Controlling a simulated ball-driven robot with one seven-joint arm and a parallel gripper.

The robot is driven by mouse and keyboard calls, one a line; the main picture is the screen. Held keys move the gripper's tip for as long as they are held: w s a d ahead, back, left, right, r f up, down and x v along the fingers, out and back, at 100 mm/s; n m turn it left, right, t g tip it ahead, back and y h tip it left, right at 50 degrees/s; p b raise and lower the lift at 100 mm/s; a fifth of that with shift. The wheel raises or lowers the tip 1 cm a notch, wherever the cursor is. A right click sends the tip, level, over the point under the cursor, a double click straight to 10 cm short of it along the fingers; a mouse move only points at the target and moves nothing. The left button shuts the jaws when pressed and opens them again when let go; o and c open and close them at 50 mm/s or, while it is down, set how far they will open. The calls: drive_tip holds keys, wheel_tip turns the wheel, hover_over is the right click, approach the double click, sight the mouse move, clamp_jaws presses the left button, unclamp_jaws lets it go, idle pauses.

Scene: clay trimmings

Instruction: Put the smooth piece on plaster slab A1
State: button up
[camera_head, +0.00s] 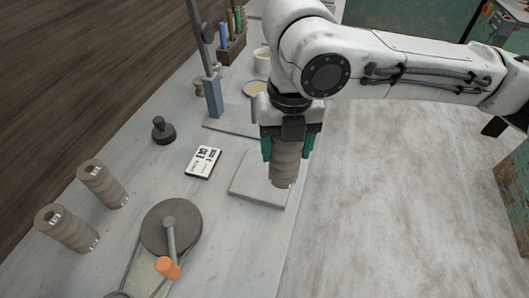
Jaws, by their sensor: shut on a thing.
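My gripper (286,150) points straight down, with teal fingers shut on a grey-brown ridged clay piece (284,172). The held piece is upright and in front of a pale square slab (250,187). I cannot tell whether its bottom touches the slab or hangs above it. No mark is readable on the slab. Two more ridged clay pieces stand at the left, one further back (103,186) and one nearer (68,230), each with a small white label. Their labels are too small to read.
A black-and-white card (203,161) lies left of the slab. A dark knobbed weight (163,131) stands further left. A round grey wheel (171,228) with an orange-handled crank (168,268) is in front. A post stand (213,95), a cup (262,61) and a tool rack (231,49) are behind.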

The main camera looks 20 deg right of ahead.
drive_tip(key=shift+w+a+f+p, duration=0.1)
drive_tip(key=shift+w+f+p, duration=0.15)
drive_tip(key=shift+w+f, duration=1.4)
drive_tip(key=shift+w+f+p, duration=0.3)
drive_tip(key=shift+w+f, duration=1.05)
drive_tip(key=shift+f, duration=0.55)
drive_tip(key=shift+w+a+f+p, duration=0.1)
drive_tip(key=shift+w+f+p, duration=0.15)
drive_tip(key=shift+w+f, duration=1.4)
drive_tip(key=shift+s+f, duration=0.15)
drive_tip(key=shift+f, duration=0.05)
drive_tip(key=o, duration=1.5)
drive_tip(key=shift+f, duration=0.1)
drive_tip(key=shift+o, duration=0.2)
wheel_tip(320, 180, up, 12)
drive_tip(key=b, duration=0.1)
